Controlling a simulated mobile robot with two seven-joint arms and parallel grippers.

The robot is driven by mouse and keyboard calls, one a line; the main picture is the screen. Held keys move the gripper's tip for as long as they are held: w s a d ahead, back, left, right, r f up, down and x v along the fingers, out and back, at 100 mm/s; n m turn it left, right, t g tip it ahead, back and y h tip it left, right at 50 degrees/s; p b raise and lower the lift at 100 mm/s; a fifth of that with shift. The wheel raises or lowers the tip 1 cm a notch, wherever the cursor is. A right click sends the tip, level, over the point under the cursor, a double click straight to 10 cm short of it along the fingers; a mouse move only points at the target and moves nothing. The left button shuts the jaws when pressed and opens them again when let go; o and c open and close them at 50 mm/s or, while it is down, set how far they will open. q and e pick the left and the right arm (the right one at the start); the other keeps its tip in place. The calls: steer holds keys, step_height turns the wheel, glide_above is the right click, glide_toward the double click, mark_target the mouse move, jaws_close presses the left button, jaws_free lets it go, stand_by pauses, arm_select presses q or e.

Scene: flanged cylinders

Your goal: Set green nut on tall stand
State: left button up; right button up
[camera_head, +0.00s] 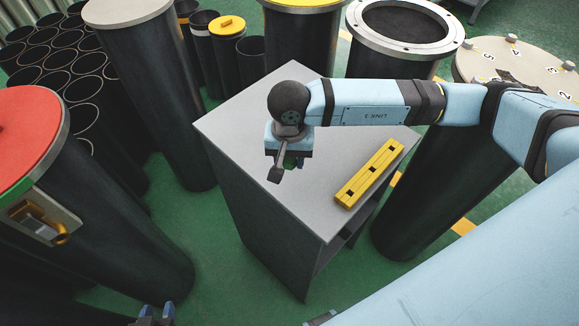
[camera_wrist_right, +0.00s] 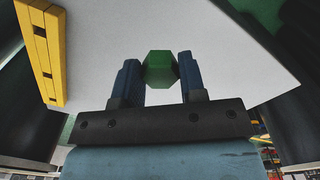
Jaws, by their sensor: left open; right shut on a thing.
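The green nut (camera_wrist_right: 160,67) is a hexagonal block between the two blue fingers of my right gripper (camera_wrist_right: 161,80) in the right wrist view. My right gripper (camera_head: 290,163) is shut on it, above the grey top of a dark cabinet (camera_head: 240,122) in the head view. The gripper mostly hides the nut there. My left gripper (camera_head: 155,314) is at the bottom edge of the head view, open, with only its blue tips showing. Several tall dark cylinders stand around; I cannot tell which thing is the tall stand.
A yellow bar with dark squares (camera_head: 369,174) lies on the cabinet's right side. A red-topped cylinder (camera_head: 28,135) and a beige-topped one (camera_head: 150,70) stand left. An open flanged cylinder (camera_head: 405,46) and a beige-lidded one (camera_head: 490,62) stand behind and right. Green floor (camera_head: 190,220) shows between.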

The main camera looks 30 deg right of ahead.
mark_target(289, 179)
step_height(289, 179, down, 6)
steer(key=shift+r+p, duration=0.15)
steer(key=shift+p, duration=0.4)
steer(key=shift+f, duration=0.25)
steer(key=shift+f+b, duration=0.2)
steer(key=shift+b, duration=0.15)
steer(key=o, duration=0.9)
steer(key=shift+r, duration=0.1)
